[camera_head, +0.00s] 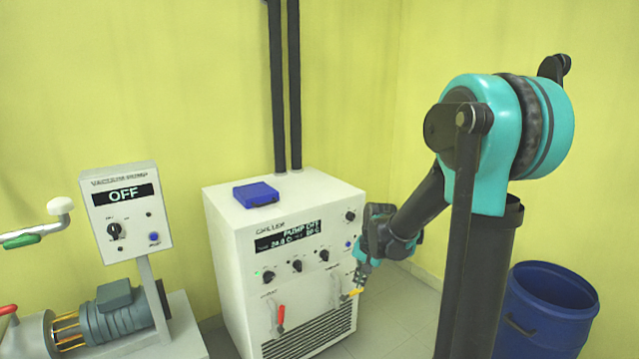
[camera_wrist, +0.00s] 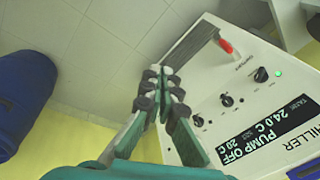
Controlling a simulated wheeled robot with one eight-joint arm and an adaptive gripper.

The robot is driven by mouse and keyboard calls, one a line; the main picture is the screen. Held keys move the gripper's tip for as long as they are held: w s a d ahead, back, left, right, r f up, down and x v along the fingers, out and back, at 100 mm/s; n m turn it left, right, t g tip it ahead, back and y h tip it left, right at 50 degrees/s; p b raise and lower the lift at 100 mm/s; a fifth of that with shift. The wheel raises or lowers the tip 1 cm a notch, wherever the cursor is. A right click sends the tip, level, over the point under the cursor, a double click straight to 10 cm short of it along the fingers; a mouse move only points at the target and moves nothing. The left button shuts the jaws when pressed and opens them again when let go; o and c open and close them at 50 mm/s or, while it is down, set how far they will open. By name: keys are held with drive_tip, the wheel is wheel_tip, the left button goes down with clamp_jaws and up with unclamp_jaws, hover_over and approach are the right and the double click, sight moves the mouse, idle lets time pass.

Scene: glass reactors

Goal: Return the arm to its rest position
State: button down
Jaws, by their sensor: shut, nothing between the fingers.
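My gripper (camera_head: 361,283) is shut and empty in the head view, hanging at the right front of the white chiller (camera_head: 222,222). Its fingertips are close to a yellow-handled valve (camera_head: 354,293); I cannot tell whether they touch it. In the wrist view the fingers of my gripper (camera_wrist: 165,72) meet at the tips, with the chiller panel (camera_wrist: 232,115) to their right. The chiller display (camera_head: 287,240) reads pump off and about 24.0 C. My arm is extended down and left from its teal shoulder.
A red-handled valve (camera_head: 281,316) is on the chiller front, and a blue box (camera_head: 256,194) lies on its top. A vacuum pump panel (camera_head: 125,211) reading OFF stands at left. A blue barrel (camera_head: 546,311) stands at right. Floor shows between chiller and barrel.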

drive_tip(key=s+d+f+n+t, duration=0.1)
drive_tip(key=s+d+n, duration=0.1)
drive_tip(key=s, duration=0.7)
drive_tip(key=s+d+f+n+t+h, duration=0.1)
drive_tip(key=s+d+n, duration=0.2)
drive_tip(key=s, duration=0.7)
drive_tip(key=shift+d+h, duration=0.3)
drive_tip(key=shift+d, duration=0.75)
drive_tip(key=c, duration=2.3)
unclamp_jaws()
drive_tip(key=shift+f, duration=0.1)
